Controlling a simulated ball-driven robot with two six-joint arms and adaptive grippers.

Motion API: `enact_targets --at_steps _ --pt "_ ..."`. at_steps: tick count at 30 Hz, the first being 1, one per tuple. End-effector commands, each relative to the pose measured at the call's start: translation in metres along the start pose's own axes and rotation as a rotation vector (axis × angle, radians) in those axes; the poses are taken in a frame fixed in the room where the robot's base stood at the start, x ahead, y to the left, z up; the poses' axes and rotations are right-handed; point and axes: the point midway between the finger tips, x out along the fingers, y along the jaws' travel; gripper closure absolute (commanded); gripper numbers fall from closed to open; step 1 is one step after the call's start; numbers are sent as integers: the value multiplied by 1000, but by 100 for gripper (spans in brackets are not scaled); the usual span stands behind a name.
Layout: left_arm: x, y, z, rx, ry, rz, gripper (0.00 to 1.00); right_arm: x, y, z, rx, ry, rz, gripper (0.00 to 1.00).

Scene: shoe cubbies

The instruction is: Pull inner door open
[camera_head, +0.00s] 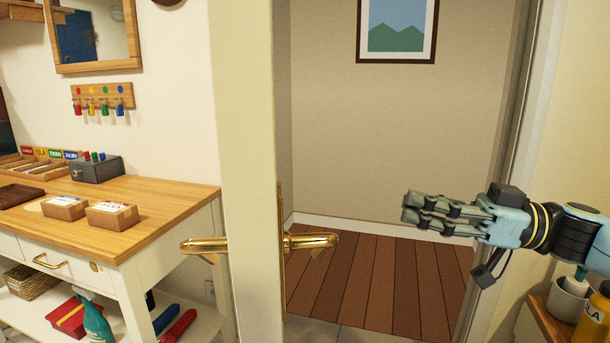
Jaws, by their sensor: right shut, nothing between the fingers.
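The inner door (245,140) is seen nearly edge-on in the head view, a cream panel left of the doorway. It stands open, with a room with a wooden floor showing to its right. A brass lever handle (310,241) sticks out from its right side, and another brass lever (204,245) from its left side. My right gripper (408,207) comes in from the right, in front of the doorway. Its fingers are shut and empty, pointing left, apart from the handle and to its right. My left gripper is out of view.
A wooden-topped table (130,215) with small boxes stands left of the door. The doorway floor (385,275) is clear.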

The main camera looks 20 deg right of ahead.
Motion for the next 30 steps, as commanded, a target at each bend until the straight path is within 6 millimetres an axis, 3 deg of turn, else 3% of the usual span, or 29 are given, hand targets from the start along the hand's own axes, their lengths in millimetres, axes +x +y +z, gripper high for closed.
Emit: enact_targets --at_steps 1,2,6,11,24,30 --pt "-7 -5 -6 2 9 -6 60 8 -20 -24 -8 -30 -100 100" --pt "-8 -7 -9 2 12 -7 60 10 -31 -32 -5 -52 -152 100" --pt "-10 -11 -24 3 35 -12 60 17 -60 -47 10 -114 -277 100" --pt "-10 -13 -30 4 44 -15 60 34 -68 -45 14 -116 -291 100" --pt "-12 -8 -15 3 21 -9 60 118 -92 -36 15 -111 -286 100" --pt "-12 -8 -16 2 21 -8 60 141 -99 -32 15 -115 -285 100"
